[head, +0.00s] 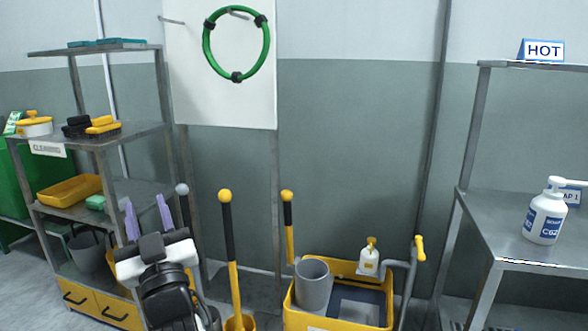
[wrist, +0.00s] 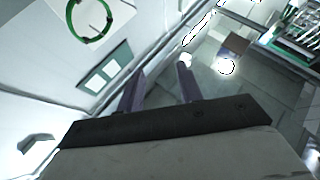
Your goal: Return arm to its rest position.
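My gripper (head: 148,216) is at the lower left in the head view, with two purple fingers pointing up and standing apart. In the wrist view my gripper (wrist: 160,78) also shows its fingers spread, with nothing between them. The arm is bent in front of the left shelf and the mop handles. A green hose ring (head: 207,44) with black clips hangs on a hook on the white board, away from the gripper; the ring also shows in the wrist view (wrist: 70,18).
A metal shelf (head: 140,132) with brushes and a yellow tray (head: 62,194) stands left. A yellow cart (head: 378,290) with a grey bucket (head: 313,288) stands at the centre. A right shelf (head: 512,232) holds a white bottle (head: 546,216) and a HOT sign (head: 542,50).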

